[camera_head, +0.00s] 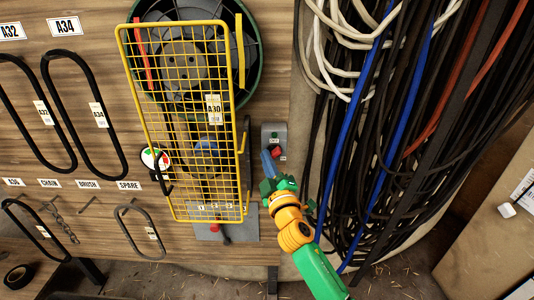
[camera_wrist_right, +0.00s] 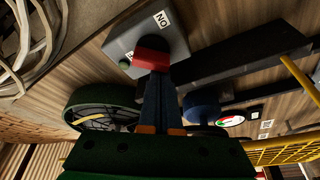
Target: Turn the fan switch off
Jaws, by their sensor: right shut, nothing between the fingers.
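A grey switch box (camera_head: 267,133) is fixed to the wooden wall, right of the yellow wire guard. My left gripper is not in view.
The yellow wire guard (camera_head: 140,105) stands out from the wall, left of my gripper. Hanging cables (camera_head: 375,150) crowd the right side near my right arm. Black loops (camera_head: 68,143) hang at the left.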

